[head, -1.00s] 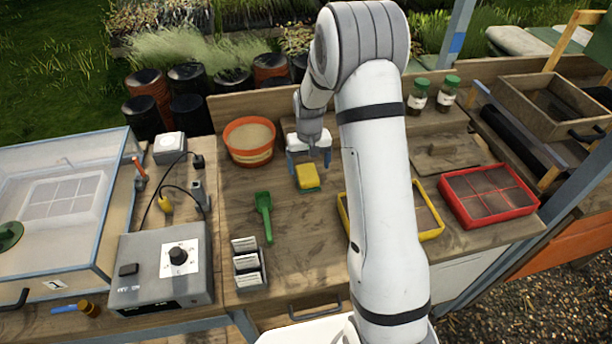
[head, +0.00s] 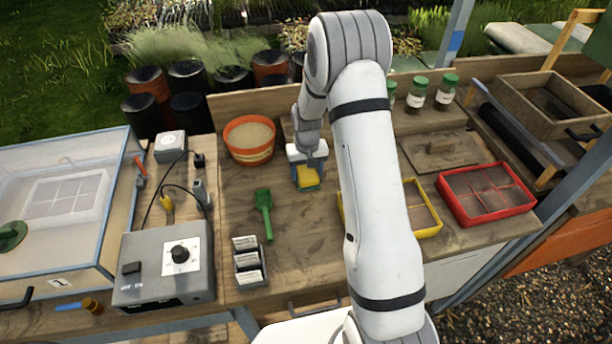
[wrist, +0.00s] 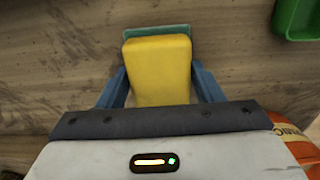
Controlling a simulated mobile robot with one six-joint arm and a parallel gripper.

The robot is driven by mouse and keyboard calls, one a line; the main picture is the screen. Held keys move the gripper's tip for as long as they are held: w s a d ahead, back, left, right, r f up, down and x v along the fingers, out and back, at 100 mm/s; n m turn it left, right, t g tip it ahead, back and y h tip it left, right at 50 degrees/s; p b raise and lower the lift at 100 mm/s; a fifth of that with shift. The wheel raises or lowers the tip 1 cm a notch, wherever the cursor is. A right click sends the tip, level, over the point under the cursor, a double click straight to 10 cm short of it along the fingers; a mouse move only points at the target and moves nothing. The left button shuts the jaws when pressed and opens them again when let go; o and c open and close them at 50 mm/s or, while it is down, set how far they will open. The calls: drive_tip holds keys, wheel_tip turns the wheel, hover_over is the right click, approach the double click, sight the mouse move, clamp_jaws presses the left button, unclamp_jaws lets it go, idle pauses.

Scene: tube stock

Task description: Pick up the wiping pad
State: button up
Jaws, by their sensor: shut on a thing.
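The wiping pad (head: 308,178) is a yellow block with a green underside, on the wooden bench in the middle of the head view. It also shows in the wrist view (wrist: 158,68), with its green layer jutting out at the far end. My gripper (head: 307,172) is over the pad, with a blue finger on each side of it. In the wrist view, my gripper (wrist: 160,90) is shut on the pad's near part. The pad appears to be at bench level; I cannot tell whether it is clear of the wood.
A green scoop (head: 264,212) lies left of the pad. An orange pot (head: 249,141) stands behind left. A yellow tray (head: 425,213) and a red tray (head: 487,194) are to the right. A label holder (head: 249,262) and a grey control box (head: 165,265) are nearer.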

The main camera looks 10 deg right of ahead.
sight(307, 171)
drive_tip(key=shift+c, duration=1.4)
wheel_tip(307, 171, up, 10)
drive_tip(key=shift+b, duration=1.05)
